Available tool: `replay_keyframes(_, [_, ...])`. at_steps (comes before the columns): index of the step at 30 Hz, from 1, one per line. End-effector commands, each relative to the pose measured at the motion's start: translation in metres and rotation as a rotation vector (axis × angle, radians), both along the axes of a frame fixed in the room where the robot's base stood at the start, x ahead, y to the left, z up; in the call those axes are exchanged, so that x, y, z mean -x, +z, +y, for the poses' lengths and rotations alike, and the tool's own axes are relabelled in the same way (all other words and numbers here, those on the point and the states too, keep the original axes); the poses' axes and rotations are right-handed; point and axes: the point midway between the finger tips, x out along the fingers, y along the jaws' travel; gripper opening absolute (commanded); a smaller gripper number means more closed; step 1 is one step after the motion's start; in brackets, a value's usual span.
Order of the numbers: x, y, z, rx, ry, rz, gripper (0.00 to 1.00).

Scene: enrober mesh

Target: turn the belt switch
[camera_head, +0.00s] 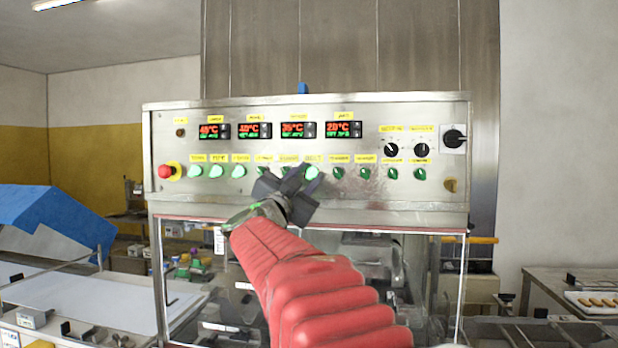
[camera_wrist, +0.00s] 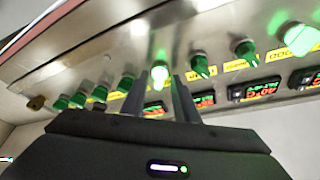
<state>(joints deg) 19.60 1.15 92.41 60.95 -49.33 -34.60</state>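The belt switch (camera_head: 312,172) is a green lit knob under a yellow label that appears to read BELT, in the lower knob row of the steel control panel (camera_head: 400,205). In the wrist view the lit knob (camera_wrist: 160,75) shows between the tips of my gripper's two dark fingers. My gripper (camera_head: 296,183) is open, with a gap between the fingers, and is just in front of the panel at that knob (camera_wrist: 160,92). I cannot tell whether the fingers touch the knob. In the head view my gripper covers the panel just below the knob.
Other green knobs stand close on both sides, such as one at right (camera_head: 338,173) and one at left (camera_head: 238,171). A red emergency button (camera_head: 165,171) is at the far left. Temperature displays (camera_head: 298,130) sit above. A large black rotary switch (camera_head: 454,138) is at the upper right.

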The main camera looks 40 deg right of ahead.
Motion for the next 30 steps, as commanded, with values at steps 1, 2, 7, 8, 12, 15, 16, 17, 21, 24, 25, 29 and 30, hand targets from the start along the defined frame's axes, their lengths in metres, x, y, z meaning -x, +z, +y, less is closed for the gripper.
replay_keyframes(1, [0.0,0.0,0.0,0.0,-0.001,-0.001,0.28])
replay_keyframes(2, [0.001,0.0,0.0,0.0,-0.001,-0.001,0.28])
replay_keyframes(7, [0.001,0.001,0.0,0.001,-0.002,-0.001,0.28])
replay_keyframes(8, [0.001,0.0,0.0,0.001,-0.002,-0.001,0.28])
replay_keyframes(12, [0.004,-0.002,0.007,0.001,-0.001,-0.002,0.28])
replay_keyframes(15, [0.008,-0.005,0.016,0.0,-0.001,-0.001,0.28])
replay_keyframes(16, [0.01,-0.006,0.02,0.0,0.0,-0.001,0.28])
replay_keyframes(17, [0.012,-0.008,0.023,0.001,0.001,-0.001,0.28])
replay_keyframes(21, [0.021,-0.016,0.044,0.0,0.001,-0.002,0.28])
replay_keyframes(24, [0.028,-0.022,0.059,0.001,0.002,-0.001,0.28])
replay_keyframes(25, [0.03,-0.024,0.064,0.0,0.001,-0.001,0.28])
replay_keyframes(29, [0.039,-0.032,0.082,0.0,0.001,-0.001,0.28])
replay_keyframes(30, [0.041,-0.034,0.088,0.0,0.002,0.0,0.28])
